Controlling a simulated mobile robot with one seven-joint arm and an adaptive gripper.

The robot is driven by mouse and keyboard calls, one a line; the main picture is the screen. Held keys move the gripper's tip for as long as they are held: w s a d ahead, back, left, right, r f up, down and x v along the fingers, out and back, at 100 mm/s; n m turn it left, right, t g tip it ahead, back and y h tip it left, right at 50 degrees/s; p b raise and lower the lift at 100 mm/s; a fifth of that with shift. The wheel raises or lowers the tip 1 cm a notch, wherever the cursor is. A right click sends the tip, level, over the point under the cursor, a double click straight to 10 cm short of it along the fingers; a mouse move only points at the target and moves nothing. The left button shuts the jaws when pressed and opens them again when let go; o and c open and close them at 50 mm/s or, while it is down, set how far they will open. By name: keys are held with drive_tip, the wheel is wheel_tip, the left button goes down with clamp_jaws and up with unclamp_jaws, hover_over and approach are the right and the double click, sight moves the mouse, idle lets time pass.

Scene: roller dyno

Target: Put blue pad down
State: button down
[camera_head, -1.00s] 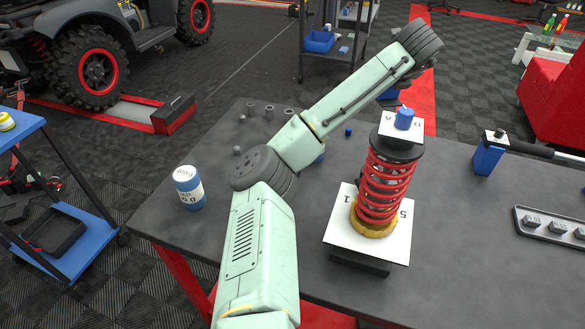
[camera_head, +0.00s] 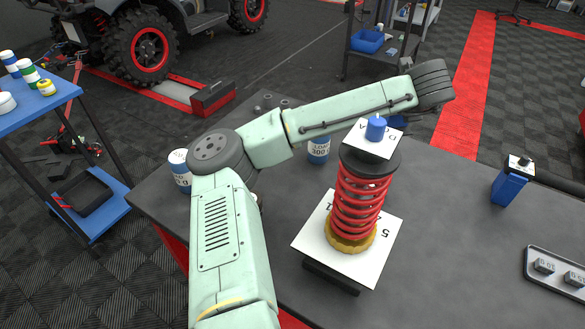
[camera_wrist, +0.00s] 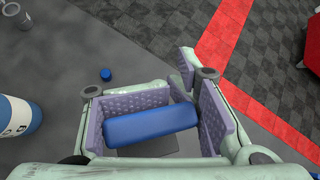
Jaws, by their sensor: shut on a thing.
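The blue pad (camera_wrist: 150,125) is a blue block lying between the purple-lined jaws of my gripper (camera_wrist: 155,118) in the wrist view, and the jaws are shut on it. Dark tabletop (camera_wrist: 60,70) shows beyond the jaws. In the head view my arm reaches across the table to the back right, behind the red spring (camera_head: 358,205). The gripper is mostly hidden there. A bit of blue shows below the arm's end, too small to tell for certain. A small blue piece (camera_wrist: 105,74) lies on the table ahead of the jaws.
The spring stands on a white plate (camera_head: 310,240), topped by a white card and blue knob (camera_head: 376,128). A blue block-like tool (camera_head: 508,185) and a grey tray (camera_head: 550,275) are at right. Table between spring and tray is clear.

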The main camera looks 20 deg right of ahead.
drive_tip(key=shift+a+f, duration=0.15)
drive_tip(key=shift+f, duration=0.1)
drive_tip(key=shift+f, duration=0.4)
wheel_tip(320, 180, down, 9)
drive_tip(key=shift+f+p, duration=0.1)
drive_tip(key=shift+p, duration=1.05)
drive_tip(key=c, duration=0.9)
unclamp_jaws()
drive_tip(key=shift+f, duration=0.1)
drive_tip(key=shift+o, duration=0.2)
